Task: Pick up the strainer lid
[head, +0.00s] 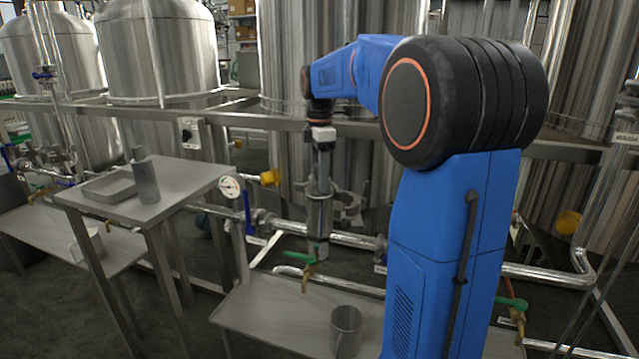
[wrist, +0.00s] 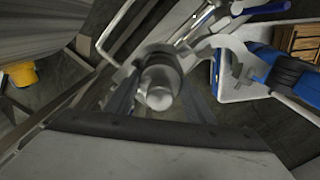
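My gripper (head: 321,183) points straight down in front of a large steel tank in the head view. Below it stands an upright steel strainer body (head: 319,222) on the pipework. The strainer lid seems to be the round metal cap (wrist: 160,97) in the middle of the wrist view, with a smaller pale knob facing the camera. My gripper's dark fingers (wrist: 160,100) lie on either side of it, apart, with what looks like a gap on both sides. In the head view the lid is hard to tell from the fingertips.
A side table (head: 195,178) at left bears a shallow tray (head: 108,188) and a grey bottle (head: 145,180). A low bench (head: 275,318) in front holds a metal cup (head: 346,330). Pipes, a green-handled valve (head: 299,258) and a gauge (head: 229,187) crowd the strainer.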

